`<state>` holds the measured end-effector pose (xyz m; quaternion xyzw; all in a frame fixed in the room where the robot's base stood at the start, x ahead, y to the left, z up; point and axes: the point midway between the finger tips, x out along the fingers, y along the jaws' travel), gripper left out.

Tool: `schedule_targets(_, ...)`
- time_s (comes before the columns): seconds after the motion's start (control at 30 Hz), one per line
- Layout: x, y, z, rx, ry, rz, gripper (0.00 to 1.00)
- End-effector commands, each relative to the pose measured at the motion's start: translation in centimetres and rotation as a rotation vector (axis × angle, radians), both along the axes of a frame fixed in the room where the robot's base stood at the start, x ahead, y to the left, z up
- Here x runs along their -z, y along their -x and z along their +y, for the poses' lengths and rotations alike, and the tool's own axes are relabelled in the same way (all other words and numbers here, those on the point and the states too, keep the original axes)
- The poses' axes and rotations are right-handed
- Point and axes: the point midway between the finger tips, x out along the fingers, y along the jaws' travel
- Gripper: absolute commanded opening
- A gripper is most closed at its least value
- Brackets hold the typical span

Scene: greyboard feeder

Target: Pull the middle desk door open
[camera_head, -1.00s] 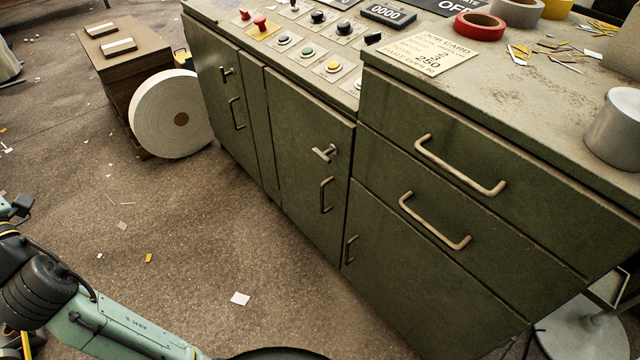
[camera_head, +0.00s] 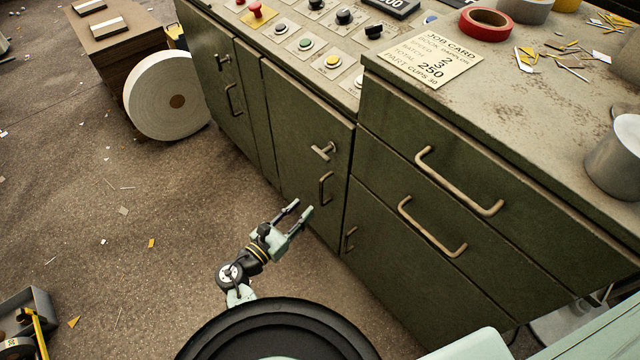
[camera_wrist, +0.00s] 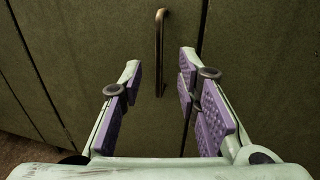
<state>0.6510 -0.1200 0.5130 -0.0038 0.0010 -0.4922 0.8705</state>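The middle desk door (camera_head: 298,135) is a dark green panel, shut flush with the desk front. It carries a T-shaped latch (camera_head: 323,151) and, below it, a vertical bar pull handle (camera_head: 325,188). My gripper (camera_head: 301,208) is open and empty, in front of the lower part of this door, to the left of and a little below the pull handle. In the wrist view a vertical bar handle (camera_wrist: 160,50) stands ahead, between the lines of the two purple-padded fingers (camera_wrist: 159,75) and beyond their tips. The fingers do not appear to touch it.
A left door (camera_head: 215,85) and a lower right door (camera_head: 400,240) flank it, with two handled drawers (camera_head: 480,165) above the right one. A white paper roll (camera_head: 150,95) stands on the floor at left. Floor before the desk is mostly clear, with scraps.

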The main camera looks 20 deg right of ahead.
Motion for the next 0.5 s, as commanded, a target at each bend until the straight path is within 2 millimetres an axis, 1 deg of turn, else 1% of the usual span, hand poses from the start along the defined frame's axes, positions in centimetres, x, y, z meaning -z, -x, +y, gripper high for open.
schedule_targets(0.3,-0.3,-3.2,-5.1,0.002,-0.004,-0.006,0.3)
schedule_targets(0.5,-0.2,-4.6,-7.5,0.0,-0.005,-0.006,0.3)
